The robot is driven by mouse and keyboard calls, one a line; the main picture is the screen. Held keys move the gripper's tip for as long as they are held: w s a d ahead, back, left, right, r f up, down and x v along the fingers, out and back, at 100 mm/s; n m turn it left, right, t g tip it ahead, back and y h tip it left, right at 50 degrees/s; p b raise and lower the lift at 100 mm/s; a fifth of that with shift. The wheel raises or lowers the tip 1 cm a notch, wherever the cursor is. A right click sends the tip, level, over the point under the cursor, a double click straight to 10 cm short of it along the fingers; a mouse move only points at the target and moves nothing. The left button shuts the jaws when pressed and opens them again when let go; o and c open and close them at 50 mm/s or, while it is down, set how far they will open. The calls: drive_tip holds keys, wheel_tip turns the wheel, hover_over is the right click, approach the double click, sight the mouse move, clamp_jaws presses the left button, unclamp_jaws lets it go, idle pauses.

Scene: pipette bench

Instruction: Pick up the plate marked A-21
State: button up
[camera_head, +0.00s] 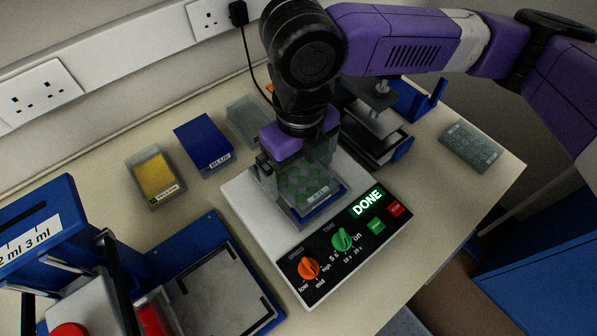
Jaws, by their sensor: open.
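A clear plate with green wells (306,185) sits on the blue platform of a white shaker (247,211). Its front label (319,193) is too small to read surely. My gripper (297,163), purple with dark fingers, is over this plate from above, with its fingers at the plate's sides. The jaws are open; whether they touch the plate I cannot tell. My gripper hides the plate's back part. The shaker's display (367,201) reads DONE.
A yellow tip box (155,176), a blue box (203,144) and a clear box (247,121) stand behind left. A blue-and-grey device (370,135) stands close behind right. Another clear plate (470,147) lies at the far right. A blue machine (60,235) fills the left.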

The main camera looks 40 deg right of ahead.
drive_tip(key=shift+f, duration=0.2)
drive_tip(key=c, duration=1.5)
drive_tip(key=shift+r, duration=0.2)
wheel_tip(320, 180, up, 20)
drive_tip(key=shift+f, duration=0.15)
drive_tip(key=shift+r+p, duration=1.5)
drive_tip(key=shift+p, duration=0.55)
